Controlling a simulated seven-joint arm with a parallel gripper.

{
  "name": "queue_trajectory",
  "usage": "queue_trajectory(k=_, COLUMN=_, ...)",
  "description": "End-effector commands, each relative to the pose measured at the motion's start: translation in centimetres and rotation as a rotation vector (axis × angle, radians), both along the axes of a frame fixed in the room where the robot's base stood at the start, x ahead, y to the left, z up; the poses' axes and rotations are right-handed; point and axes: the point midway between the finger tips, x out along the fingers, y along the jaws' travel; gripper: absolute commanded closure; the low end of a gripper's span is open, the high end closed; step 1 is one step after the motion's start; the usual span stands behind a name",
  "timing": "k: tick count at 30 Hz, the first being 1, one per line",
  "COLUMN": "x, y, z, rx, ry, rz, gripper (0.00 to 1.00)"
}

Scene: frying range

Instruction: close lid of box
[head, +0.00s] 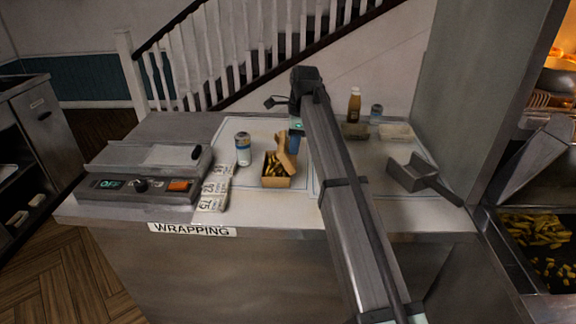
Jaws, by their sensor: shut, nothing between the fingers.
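A small brown cardboard box (277,182) with chips in it stands on the white counter, in the middle of the head view. Its lid (285,150) stands up and open at the back right of the box. My gripper (292,150) is just right of the lid, pointing down, partly hidden behind my own arm. It is shut and holds nothing. I cannot tell whether it touches the lid.
A can (243,149) stands just left of the box, beside printed paper stacks (214,188) and a wrapping machine (145,175). The counter's front edge is close to the box.

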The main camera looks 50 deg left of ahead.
Motion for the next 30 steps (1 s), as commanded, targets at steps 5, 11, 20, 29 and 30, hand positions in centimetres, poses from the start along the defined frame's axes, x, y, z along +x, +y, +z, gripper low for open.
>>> queue_trajectory(k=5, x=-0.6, y=0.6, z=0.3, rx=0.000, ry=0.000, rz=0.001, gripper=1.00)
queue_trajectory(k=11, x=-1.3, y=1.2, z=0.5, rx=0.000, ry=0.000, rz=0.000, gripper=1.00)
queue_trajectory(k=20, x=-1.4, y=1.3, z=0.5, rx=0.000, ry=0.000, rz=0.000, gripper=1.00)
queue_trajectory(k=29, x=-1.3, y=1.3, z=1.1, rx=0.000, ry=0.000, rz=0.000, gripper=1.00)
queue_trajectory(k=30, x=-1.3, y=1.3, z=1.4, rx=0.001, ry=-0.001, rz=0.000, gripper=1.00)
